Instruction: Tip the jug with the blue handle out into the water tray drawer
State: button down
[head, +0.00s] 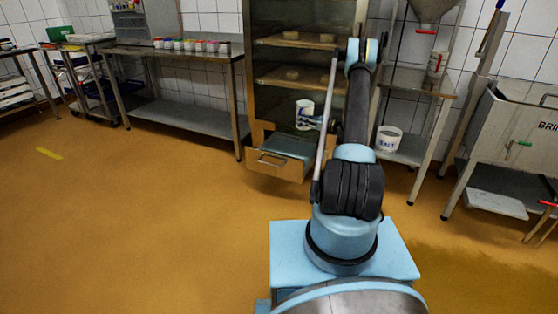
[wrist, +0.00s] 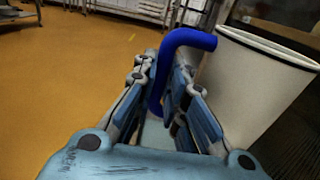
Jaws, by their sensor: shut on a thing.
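The jug (head: 304,108) is white, with a blue handle (wrist: 186,38). My gripper (head: 324,125) is shut on this handle, which runs between the two fingers (wrist: 168,75) in the wrist view. The white jug wall (wrist: 250,90) stands to the right of the fingers there. The jug looks about upright and is held in the air in front of the cabinet. Its inside cannot be seen. The water tray drawer (head: 276,164) is pulled out at the cabinet's foot, below the jug and slightly left of it in the head view.
The cabinet (head: 258,60) has shelves with round pieces on them above the drawer. A white salt bucket (head: 389,139) stands on a rack to the right. A steel table (head: 180,52) with several small pots stands left. The floor (head: 140,220) at front left is clear.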

jog(key=shift+t, duration=0.3)
jog(key=a+f, duration=0.1)
jog(key=f, duration=0.5)
jog(key=a+f, duration=0.1)
jog(key=f, duration=0.5)
jog(key=a+f, duration=0.1)
jog(key=f, duration=0.5)
jog(key=shift+a, duration=0.35)
jog(key=shift+d, duration=0.1)
